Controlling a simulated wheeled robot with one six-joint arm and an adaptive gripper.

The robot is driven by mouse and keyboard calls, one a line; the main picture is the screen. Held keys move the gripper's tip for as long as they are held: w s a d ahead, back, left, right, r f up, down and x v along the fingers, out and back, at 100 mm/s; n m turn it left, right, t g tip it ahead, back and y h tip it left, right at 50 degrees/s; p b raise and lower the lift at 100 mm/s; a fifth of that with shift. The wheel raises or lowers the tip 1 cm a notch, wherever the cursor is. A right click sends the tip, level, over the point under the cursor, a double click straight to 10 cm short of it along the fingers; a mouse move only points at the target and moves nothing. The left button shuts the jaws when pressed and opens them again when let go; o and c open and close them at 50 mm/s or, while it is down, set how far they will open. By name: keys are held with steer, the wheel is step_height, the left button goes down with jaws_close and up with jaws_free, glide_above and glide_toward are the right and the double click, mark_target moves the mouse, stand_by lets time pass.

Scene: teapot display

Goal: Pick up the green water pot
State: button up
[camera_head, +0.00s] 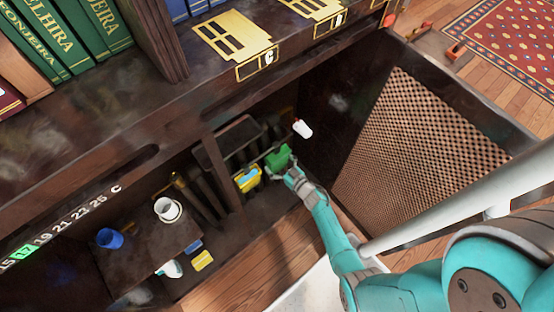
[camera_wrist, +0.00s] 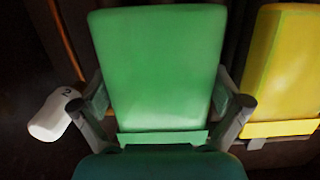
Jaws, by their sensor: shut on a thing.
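The green water pot (camera_head: 279,157) is in the shelf space below the dark cabinet top in the head view. In the wrist view the green pot (camera_wrist: 160,65) fills the middle as a flat green face with a ledge along its lower edge. My gripper (camera_head: 288,172) reaches in from the lower right. In the wrist view my gripper (camera_wrist: 162,105) has a finger on each side of the green pot and is shut on it. The far side and base of the pot are hidden.
A yellow and blue item (camera_head: 247,179) stands just left of the pot; its yellow face (camera_wrist: 285,70) shows in the wrist view. A white item (camera_head: 302,129) is near the pot. A white cup (camera_head: 168,209) and blue cup (camera_head: 109,238) stand further left. An open lattice door (camera_head: 420,150) is right.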

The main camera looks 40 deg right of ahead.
mark_target(281, 161)
steer(key=shift+r, duration=1.5)
